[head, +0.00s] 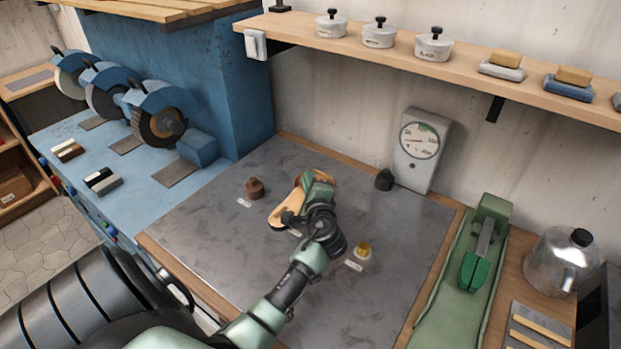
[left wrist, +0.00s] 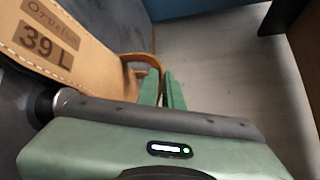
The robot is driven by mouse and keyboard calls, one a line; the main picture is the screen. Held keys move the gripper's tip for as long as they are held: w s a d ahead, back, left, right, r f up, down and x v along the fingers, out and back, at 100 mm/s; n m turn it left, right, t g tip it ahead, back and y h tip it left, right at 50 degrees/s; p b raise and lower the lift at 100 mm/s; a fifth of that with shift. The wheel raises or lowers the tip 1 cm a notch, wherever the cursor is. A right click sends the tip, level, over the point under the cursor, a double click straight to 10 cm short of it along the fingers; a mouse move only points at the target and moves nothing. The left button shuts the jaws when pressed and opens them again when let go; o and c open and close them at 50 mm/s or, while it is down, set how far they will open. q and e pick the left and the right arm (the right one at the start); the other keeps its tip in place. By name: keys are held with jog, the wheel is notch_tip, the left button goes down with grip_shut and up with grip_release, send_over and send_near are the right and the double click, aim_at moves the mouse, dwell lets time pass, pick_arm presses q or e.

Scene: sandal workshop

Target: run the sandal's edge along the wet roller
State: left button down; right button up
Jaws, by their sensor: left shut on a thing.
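My left gripper (head: 316,184) is shut on the tan sandal (head: 285,214) and holds it over the grey slab (head: 210,240). In the left wrist view the sandal (left wrist: 90,55) shows a stamp reading 39 L, with a brown strap (left wrist: 148,68) beside the green fingers (left wrist: 165,90). The gripper hides part of the sandal in the head view. Small pots stand around it: a brown pot (head: 254,188) to the left, a black pot (head: 384,180) to the right, and a yellow pot (head: 363,250) nearer. I cannot make out a roller for sure. My right gripper is not in view.
Blue grinding machines (head: 160,115) stand on the left. A gauge (head: 420,145) stands at the slab's back edge. A green fixture (head: 485,245) and a glass jug (head: 562,262) are on the right. A shelf (head: 450,65) with lidded pots hangs above. The slab's front left is clear.

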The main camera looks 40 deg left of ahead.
pick_arm(q)
jog(key=shift+s+r, duration=0.1)
jog(key=shift+s, duration=0.3)
jog(key=shift+s+p, duration=0.4)
jog(key=shift+s, duration=0.1)
jog(key=shift+s+d, duration=0.1)
jog(key=shift+s, duration=0.25)
dwell(0.4)
jog(key=shift+s+p, duration=0.3)
jog(key=shift+s, duration=0.2)
jog(key=shift+s, duration=0.25)
jog(key=shift+s+p, duration=0.3)
jog(key=shift+s, duration=0.2)
jog(key=shift+s, duration=0.2)
dwell(1.1)
